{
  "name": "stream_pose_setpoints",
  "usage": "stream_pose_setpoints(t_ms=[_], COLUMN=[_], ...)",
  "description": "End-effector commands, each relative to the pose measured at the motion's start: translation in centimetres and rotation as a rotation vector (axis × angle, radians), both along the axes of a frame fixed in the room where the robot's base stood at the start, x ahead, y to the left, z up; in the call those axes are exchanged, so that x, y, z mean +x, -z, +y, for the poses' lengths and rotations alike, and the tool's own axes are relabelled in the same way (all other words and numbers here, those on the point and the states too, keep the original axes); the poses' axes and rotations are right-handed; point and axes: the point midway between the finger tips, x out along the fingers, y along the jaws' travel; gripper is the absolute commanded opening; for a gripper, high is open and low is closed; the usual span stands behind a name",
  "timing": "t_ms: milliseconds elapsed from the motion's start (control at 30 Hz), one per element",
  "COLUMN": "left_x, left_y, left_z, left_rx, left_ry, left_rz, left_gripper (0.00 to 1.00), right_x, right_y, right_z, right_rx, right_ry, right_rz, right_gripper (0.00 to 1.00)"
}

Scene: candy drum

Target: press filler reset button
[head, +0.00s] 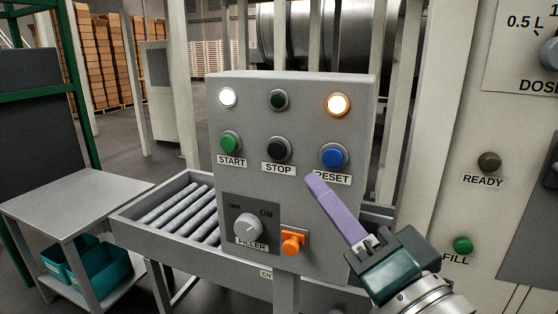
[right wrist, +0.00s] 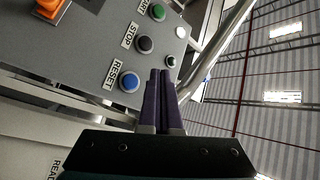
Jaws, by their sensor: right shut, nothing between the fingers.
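The blue RESET button (head: 333,156) is at the right end of the button row on the grey control panel (head: 215,165). It also shows in the right wrist view (right wrist: 129,82), left of the fingertips. My right gripper (head: 314,180) is shut and empty, its purple fingers pointing up and left. In the head view its tips overlap the left edge of the RESET label, just below the button. In the right wrist view the shut fingers (right wrist: 160,74) lie beside the button, apart from it in the picture. I cannot tell the gap to the panel. My left gripper is not in view.
The green START button (head: 230,143) and black STOP button (head: 279,149) sit left of RESET. Above are a lit white lamp (head: 227,97) and a lit amber lamp (head: 338,104). Below are the FILLER knob (head: 248,226) and an orange part (head: 292,243). A roller conveyor (head: 180,215) runs behind.

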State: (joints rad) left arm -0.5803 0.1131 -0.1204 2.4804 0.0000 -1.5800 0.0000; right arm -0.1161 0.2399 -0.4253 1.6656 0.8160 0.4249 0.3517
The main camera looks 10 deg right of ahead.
Motion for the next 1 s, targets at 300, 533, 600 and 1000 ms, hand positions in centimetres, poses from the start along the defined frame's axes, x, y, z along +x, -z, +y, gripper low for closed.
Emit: stream_pose_setpoints(t_ms=[300, 533, 600, 1000], left_x=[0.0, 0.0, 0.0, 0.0], left_y=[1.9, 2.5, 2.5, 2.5], left_z=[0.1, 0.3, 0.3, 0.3], left_rx=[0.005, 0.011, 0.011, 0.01], left_ry=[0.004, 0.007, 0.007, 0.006], left_rz=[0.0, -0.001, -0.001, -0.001], left_gripper=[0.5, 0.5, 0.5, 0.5], right_x=[3.7, 5.0, 5.1, 5.2], right_y=[0.2, 0.1, 0.0, 0.0], right_z=[-2.5, -3.4, -3.5, -3.5], right_rx=[-0.002, -0.001, -0.001, -0.001], right_ry=[0.001, 0.001, 0.0, 0.0], right_rz=[-0.003, -0.002, 0.0, 0.0], right_gripper=[0.0, 0.0, 0.0, 0.0])
